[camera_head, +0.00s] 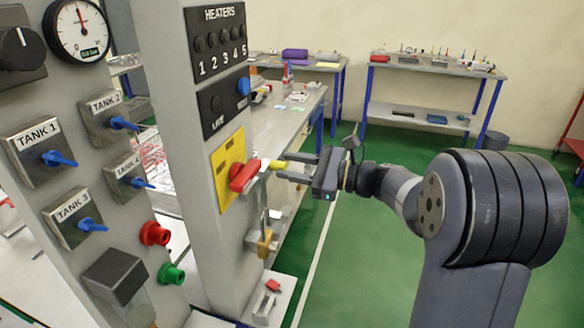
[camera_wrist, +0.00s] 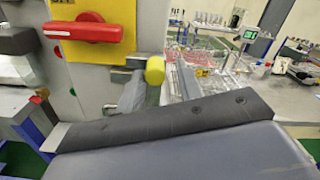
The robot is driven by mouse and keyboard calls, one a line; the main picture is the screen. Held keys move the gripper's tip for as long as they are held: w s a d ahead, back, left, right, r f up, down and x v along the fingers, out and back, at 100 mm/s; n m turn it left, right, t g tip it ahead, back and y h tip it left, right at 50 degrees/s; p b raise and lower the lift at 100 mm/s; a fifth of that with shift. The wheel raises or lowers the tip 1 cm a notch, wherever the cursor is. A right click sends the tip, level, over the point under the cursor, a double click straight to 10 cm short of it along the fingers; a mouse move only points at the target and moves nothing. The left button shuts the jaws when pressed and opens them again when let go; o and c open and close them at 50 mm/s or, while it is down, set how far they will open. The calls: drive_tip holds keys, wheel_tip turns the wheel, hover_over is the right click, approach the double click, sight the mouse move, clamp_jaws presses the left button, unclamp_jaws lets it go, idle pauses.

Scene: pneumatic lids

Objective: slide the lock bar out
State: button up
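A short bar with a yellow rounded end (camera_head: 278,165), which looks like the lock bar, sticks out beside the red handle (camera_head: 243,176) on the grey column. In the wrist view its yellow end (camera_wrist: 155,71) lies between my two fingers, with a grey bracket (camera_wrist: 142,60) behind it. My gripper (camera_head: 283,168) reaches in from the right with its fingers apart around or just short of the yellow end. The wrist view also shows my fingers (camera_wrist: 160,85), with a gap visible on the right side of the yellow end. The bar's inner part is hidden.
A brass padlock (camera_head: 265,243) hangs on a grey hasp below the red handle. The panel at left carries blue tank valves (camera_head: 58,158) and red and green knobs (camera_head: 155,234). A workbench (camera_head: 285,125) stands behind the column.

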drive_tip(key=shift+o, duration=0.6)
drive_tip(key=shift+s, duration=0.1)
drive_tip(key=b+v, duration=0.2)
drive_tip(key=v, duration=0.8)
drive_tip(key=shift+d, duration=0.35)
drive_tip(key=shift+s+a, duration=0.1)
drive_tip(key=p+x, duration=0.2)
drive_tip(key=x, duration=0.9)
drive_tip(key=shift+s, duration=0.55)
drive_tip(key=shift+a+f, duration=0.1)
